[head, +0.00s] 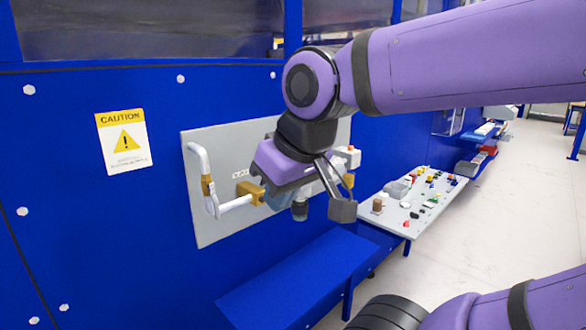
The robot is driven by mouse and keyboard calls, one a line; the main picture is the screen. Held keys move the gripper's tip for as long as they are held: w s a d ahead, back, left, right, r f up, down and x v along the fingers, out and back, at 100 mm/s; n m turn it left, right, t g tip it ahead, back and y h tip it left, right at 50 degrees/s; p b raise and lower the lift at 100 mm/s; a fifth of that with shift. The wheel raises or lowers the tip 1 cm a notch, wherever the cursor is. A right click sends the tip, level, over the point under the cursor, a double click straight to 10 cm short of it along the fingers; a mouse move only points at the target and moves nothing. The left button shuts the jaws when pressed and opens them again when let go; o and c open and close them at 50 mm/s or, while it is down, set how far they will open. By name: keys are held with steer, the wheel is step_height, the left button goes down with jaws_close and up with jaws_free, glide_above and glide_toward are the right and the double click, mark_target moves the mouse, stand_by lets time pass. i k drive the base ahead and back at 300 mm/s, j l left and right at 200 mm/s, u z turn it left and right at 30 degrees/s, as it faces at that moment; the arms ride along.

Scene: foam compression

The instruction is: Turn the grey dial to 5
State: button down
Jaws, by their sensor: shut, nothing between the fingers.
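My gripper (342,207) hangs in front of a grey wall panel (215,228), its dark fingertips close together with nothing visible between them. My purple wrist and gripper body cover much of the panel's middle. I cannot pick out the grey dial with a readable scale. A small grey, dark-ended cylinder (299,210) shows just below my gripper body, left of the fingertips; I cannot tell whether it is the dial. No number 5 is legible, and whether my gripper touches anything is unclear.
A white pipe (197,160) with brass-coloured fittings (249,192) sticks out from the panel's left. A blue ledge (298,275) juts out below. A control board (375,222) with several small coloured parts stands at right. The floor beyond is clear.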

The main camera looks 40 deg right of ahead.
mark_target(341, 167)
steer(key=z, duration=1.4)
